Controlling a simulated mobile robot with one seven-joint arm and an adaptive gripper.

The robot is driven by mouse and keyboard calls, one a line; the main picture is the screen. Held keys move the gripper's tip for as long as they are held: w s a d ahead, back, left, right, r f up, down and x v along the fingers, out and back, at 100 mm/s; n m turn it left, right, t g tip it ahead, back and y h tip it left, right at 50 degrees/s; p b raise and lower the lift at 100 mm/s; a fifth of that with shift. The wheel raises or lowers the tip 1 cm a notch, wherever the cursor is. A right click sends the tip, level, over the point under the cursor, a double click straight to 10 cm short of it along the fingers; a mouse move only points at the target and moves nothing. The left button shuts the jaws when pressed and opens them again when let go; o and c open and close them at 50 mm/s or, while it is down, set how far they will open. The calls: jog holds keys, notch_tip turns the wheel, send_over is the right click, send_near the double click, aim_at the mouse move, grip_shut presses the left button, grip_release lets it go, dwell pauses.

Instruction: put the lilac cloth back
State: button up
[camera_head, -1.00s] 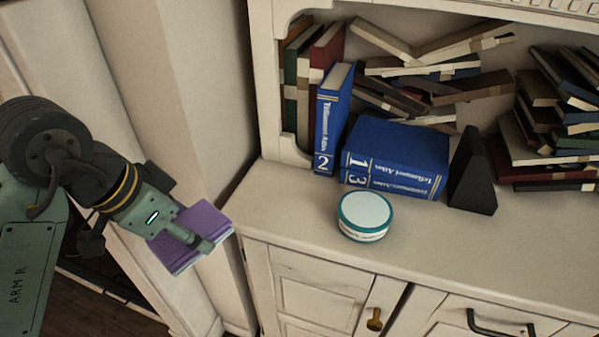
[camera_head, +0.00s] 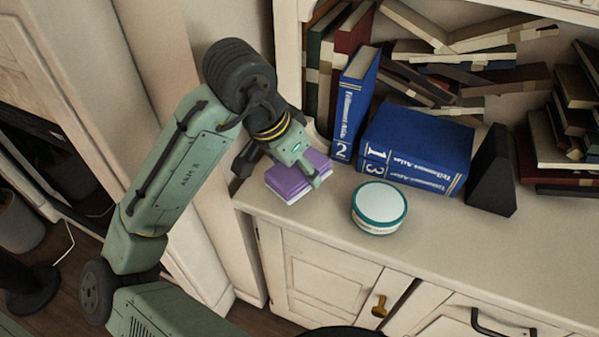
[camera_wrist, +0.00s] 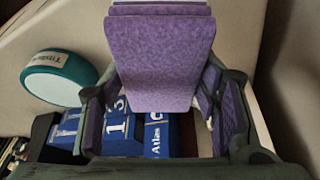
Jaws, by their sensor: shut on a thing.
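The lilac cloth (camera_head: 291,183) is a folded, block-like purple piece with pale layers at its edge. My gripper (camera_head: 312,176) is shut on it. In the head view it is at the left end of the cabinet top (camera_head: 330,222), left of the round tin; I cannot tell whether it touches the surface. In the wrist view the cloth (camera_wrist: 160,55) fills the middle between the two fingers, its layered edge at the top. The gripper hides part of the cloth in the head view.
A round teal-and-white tin (camera_head: 379,208) stands on the cabinet top. Behind it are blue volumes lying flat (camera_head: 420,145), one upright blue book (camera_head: 355,100) and a black wedge bookend (camera_head: 491,170). Loose books crowd the shelf. The front strip right of the tin is clear.

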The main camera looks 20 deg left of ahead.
aim_at(299, 178)
jog(key=shift+w+d+f, duration=0.1)
jog(key=shift+w+f, duration=0.05)
jog(key=shift+f, duration=1.65)
jog(key=o, duration=1)
jog(key=v, duration=1.2)
